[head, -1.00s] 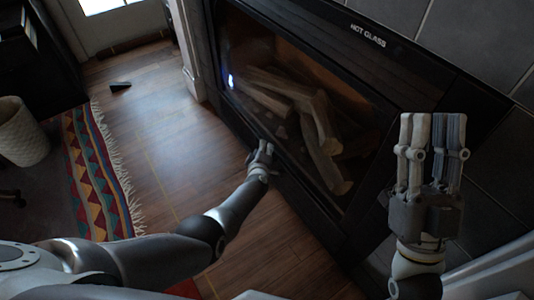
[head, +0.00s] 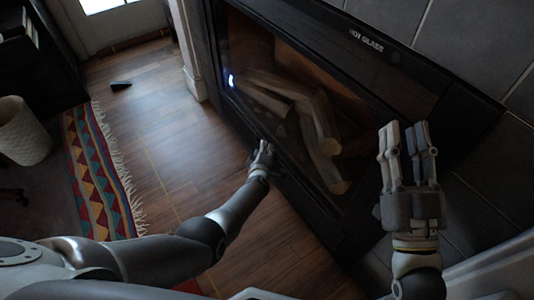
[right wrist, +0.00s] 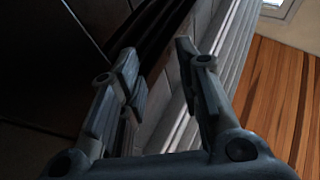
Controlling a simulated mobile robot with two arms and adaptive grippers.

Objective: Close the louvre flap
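No part can be picked out for certain as the louvre flap. The black fireplace (head: 330,197) has a glass front, with a strip marked "HOT GLASS" (head: 366,38) above it. My left gripper (head: 263,148) is at the fireplace's lower front edge; contact and the state of its fingers are too small to tell. My right gripper (head: 406,128) is raised at the fireplace's right side, fingers pointing up in the head view. In the right wrist view its fingers (right wrist: 157,62) are apart, with nothing held between them.
Logs (head: 320,130) lie behind the glass. Dark tiles (head: 460,50) surround the fireplace. A striped rug (head: 92,180), a white basket (head: 22,132) and a small black wedge (head: 121,86) are at the left. The wood floor (head: 165,125) between is clear. Pale ridged trim (right wrist: 225,60) passes beyond my right fingers.

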